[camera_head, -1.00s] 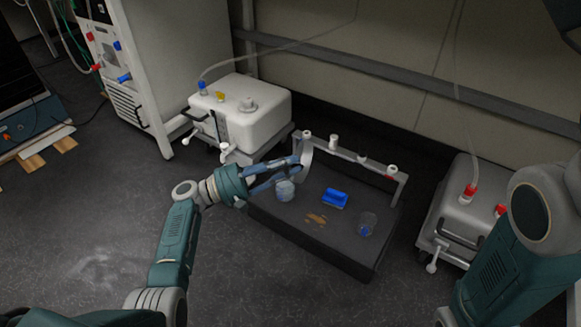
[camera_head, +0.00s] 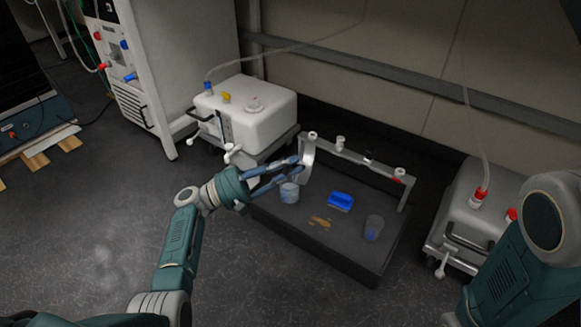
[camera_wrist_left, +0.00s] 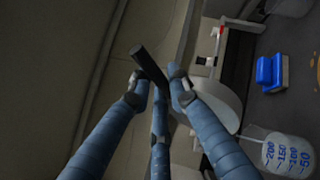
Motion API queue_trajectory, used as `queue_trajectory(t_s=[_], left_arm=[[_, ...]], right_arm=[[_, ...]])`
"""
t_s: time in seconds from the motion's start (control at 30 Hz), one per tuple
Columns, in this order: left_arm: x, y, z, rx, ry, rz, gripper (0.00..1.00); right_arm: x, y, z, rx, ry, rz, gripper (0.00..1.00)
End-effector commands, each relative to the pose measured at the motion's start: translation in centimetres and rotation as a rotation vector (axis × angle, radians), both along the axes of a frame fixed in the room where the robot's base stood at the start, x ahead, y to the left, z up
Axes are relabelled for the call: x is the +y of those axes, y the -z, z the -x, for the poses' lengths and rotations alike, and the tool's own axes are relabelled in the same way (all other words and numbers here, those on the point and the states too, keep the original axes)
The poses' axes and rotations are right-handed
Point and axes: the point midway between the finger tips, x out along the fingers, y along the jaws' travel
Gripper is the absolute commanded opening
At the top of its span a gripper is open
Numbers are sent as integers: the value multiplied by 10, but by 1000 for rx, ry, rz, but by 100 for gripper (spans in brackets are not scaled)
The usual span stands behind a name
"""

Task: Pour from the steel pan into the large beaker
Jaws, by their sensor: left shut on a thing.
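The steel pan (camera_head: 308,160) is held steeply tilted, its round side seen nearly edge-on, above the dark platform. My left gripper (camera_head: 298,168) is shut on its dark handle; in the left wrist view the handle (camera_wrist_left: 148,62) lies between the fingers, with the pale pan (camera_wrist_left: 218,100) beyond. A clear beaker (camera_head: 289,192) stands upright just below the fingers and pan; in the left wrist view the beaker (camera_wrist_left: 285,152) shows blue marks up to 200. A second clear vessel (camera_head: 373,228) stands farther right. I cannot see any liquid stream. My right gripper is out of view.
The dark platform (camera_head: 335,255) has a grey rail (camera_head: 350,157) along its back. A blue block-like item (camera_head: 340,202) and a brown patch (camera_head: 320,222) lie between the vessels. White tanks stand behind left (camera_head: 245,115) and at right (camera_head: 480,210).

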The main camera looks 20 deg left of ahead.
Motion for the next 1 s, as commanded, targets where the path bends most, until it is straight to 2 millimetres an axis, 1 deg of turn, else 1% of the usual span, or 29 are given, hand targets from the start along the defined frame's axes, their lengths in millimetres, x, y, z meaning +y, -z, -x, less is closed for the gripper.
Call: queue_trajectory(t_s=[0.1, 1.0], left_arm=[[2, 1, 0, -5, 0, 16, 0], [15, 5, 3, -24, 0, 128, 0]], right_arm=[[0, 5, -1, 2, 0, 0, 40], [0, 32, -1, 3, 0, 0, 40]])
